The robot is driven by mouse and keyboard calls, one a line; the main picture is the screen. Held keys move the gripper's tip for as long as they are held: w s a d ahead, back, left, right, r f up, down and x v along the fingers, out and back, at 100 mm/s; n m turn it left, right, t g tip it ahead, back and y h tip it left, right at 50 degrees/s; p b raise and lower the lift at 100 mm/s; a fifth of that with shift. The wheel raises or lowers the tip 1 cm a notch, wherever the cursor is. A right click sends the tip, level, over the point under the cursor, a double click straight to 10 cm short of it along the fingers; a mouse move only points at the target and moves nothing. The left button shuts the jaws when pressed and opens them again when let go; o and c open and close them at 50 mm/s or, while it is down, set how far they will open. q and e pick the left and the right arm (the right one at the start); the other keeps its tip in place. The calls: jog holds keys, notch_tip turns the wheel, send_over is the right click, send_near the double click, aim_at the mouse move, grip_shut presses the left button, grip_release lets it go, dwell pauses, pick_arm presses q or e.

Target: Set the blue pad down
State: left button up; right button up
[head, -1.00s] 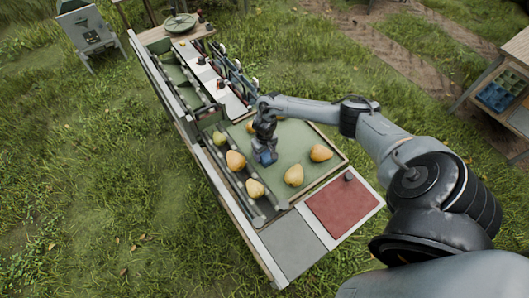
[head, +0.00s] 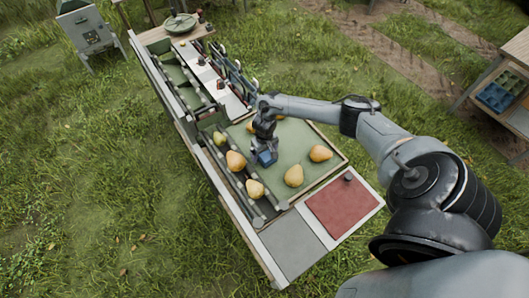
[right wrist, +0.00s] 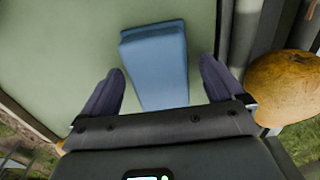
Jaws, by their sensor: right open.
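The blue pad (right wrist: 158,68) lies on the green tray surface (right wrist: 60,45) in the right wrist view. In the head view the blue pad (head: 267,158) shows small, just under my right gripper (head: 264,150). My right gripper (right wrist: 160,90) is open, with a dark finger on each side of the pad's near part and a gap to each finger. The pad's near end is hidden by the gripper body. My left gripper is not in view.
A red mat (head: 342,207) lies at the front.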

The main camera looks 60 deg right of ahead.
aim_at(265, 152)
notch_tip(265, 152, up, 10)
jog(key=shift+f+p, duration=0.1)
jog(key=shift+p, duration=0.6)
jog(key=shift+r, duration=0.85)
jog(key=a+r+n+t+y+p, duration=0.1)
jog(key=a+r+n+t+p, duration=0.2)
jog(key=a, duration=1.1)
jog(key=a+r+n+t+y+p, duration=0.1)
jog(key=a+n+t+p, duration=0.3)
jog(key=a, duration=1)
jog(key=s+d+r+g+h+p, duration=0.1)
jog(key=s+r+g+p, duration=0.2)
jog(key=s+r, duration=1)
jog(key=shift+s+r+h+p, duration=0.15)
jog(key=shift+s+h+p, duration=0.25)
jog(key=shift+p, duration=0.6)
